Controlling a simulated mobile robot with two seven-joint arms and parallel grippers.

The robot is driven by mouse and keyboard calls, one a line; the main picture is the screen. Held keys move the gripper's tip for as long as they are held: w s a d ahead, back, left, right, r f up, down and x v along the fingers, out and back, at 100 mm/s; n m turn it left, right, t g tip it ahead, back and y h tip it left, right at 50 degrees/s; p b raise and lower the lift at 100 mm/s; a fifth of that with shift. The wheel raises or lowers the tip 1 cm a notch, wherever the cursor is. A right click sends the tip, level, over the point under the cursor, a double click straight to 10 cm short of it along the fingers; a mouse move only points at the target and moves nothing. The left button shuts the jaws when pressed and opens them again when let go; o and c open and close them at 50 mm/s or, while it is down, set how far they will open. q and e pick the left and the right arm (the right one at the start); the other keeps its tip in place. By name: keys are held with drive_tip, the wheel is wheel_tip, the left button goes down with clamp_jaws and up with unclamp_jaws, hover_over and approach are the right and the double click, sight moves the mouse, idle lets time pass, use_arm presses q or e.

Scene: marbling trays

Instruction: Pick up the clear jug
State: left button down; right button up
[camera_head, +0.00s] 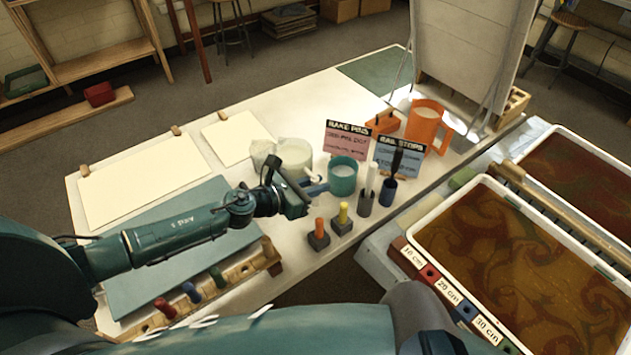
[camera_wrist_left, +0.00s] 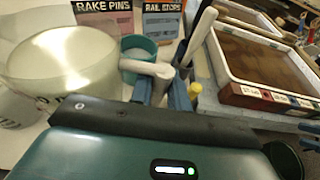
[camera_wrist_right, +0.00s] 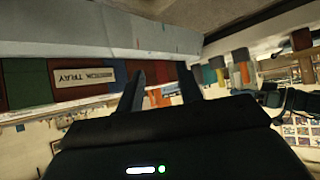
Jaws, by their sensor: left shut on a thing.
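The clear jug (camera_head: 294,152) stands on the white table, with pale contents. In the left wrist view the jug (camera_wrist_left: 62,65) is large at the left, and its handle (camera_wrist_left: 146,68) reaches out to the right. My left gripper (camera_head: 312,188) is at the jug's near right side. In the left wrist view my left gripper (camera_wrist_left: 162,92) is shut on the jug's handle. Whether the jug's base touches the table is hard to tell. My right gripper (camera_wrist_right: 160,85) is open and shows nothing between its fingers in the right wrist view.
A second clear vessel (camera_head: 262,151) stands close left of the jug. A teal cup (camera_head: 342,178), an orange pitcher (camera_head: 425,122), sign cards (camera_head: 347,140) and upright holders (camera_head: 388,190) crowd the right. Marbling trays (camera_head: 520,265) lie farther right. White sheets (camera_head: 145,178) lie left.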

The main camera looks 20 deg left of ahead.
use_arm(q)
drive_tip(key=s+r+p, duration=0.1)
drive_tip(key=s+r, duration=0.6)
drive_tip(key=s, duration=0.5)
drive_tip(key=shift+d, duration=0.45)
drive_tip(key=shift+s, duration=0.25)
idle(0.4)
drive_tip(key=s+a+r+n+t+y, duration=0.1)
drive_tip(key=a+r+n+t+y, duration=0.2)
drive_tip(key=a+r+n+y, duration=0.2)
wheel_tip(320, 180, up, 5)
drive_tip(key=n+y, duration=0.2)
drive_tip(key=y, duration=0.2)
drive_tip(key=shift+s+a+r+n, duration=0.15)
drive_tip(key=shift+s+a+n, duration=0.15)
drive_tip(key=shift+s+a, duration=0.05)
drive_tip(key=shift+w+d, duration=0.1)
